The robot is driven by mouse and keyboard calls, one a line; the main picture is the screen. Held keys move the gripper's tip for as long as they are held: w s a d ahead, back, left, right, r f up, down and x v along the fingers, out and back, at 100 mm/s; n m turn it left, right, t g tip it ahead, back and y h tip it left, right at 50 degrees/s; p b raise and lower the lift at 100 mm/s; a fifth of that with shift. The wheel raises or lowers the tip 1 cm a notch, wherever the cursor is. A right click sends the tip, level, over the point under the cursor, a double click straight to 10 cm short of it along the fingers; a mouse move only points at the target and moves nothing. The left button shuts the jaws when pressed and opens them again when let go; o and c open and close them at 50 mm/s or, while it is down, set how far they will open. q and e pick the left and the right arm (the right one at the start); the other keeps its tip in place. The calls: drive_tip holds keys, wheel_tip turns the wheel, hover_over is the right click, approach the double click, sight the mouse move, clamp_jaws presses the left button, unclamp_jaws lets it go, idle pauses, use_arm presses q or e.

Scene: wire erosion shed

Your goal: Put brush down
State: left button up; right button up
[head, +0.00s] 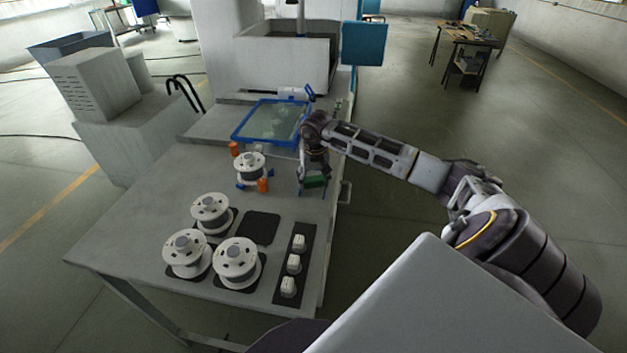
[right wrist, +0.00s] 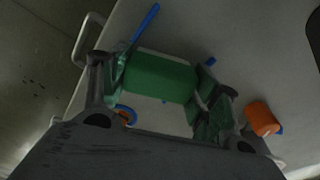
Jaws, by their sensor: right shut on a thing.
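The brush shows as a green block (right wrist: 162,78) between the fingers of my right gripper (right wrist: 158,88) in the right wrist view. The gripper is shut on it. In the head view my right gripper (head: 315,172) points down at the right edge of the grey table (head: 150,215), with the green brush (head: 316,181) at its tips. Thin blue parts (right wrist: 143,24) show beside the brush; I cannot tell whether the brush touches them or the table. The brush's underside is hidden. My left gripper is not in view.
A white spool (head: 250,166) with orange and blue parts (head: 263,185) stands left of the gripper. Three spools (head: 236,258) and a dark strip with white blocks (head: 293,263) stand nearer. A blue-framed tray (head: 238,135) lies behind. An empty dark pad (head: 260,227) lies between.

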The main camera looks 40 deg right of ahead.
sight(315, 181)
drive_tip(key=shift+f, duration=0.15)
drive_tip(key=o, duration=1.1)
drive_tip(key=shift+r, duration=0.25)
wheel_tip(315, 181, up, 12)
drive_tip(key=s+b, duration=0.1)
drive_tip(key=shift+s+a, duration=0.15)
drive_tip(key=shift+a, duration=0.2)
drive_tip(key=shift+f, duration=0.15)
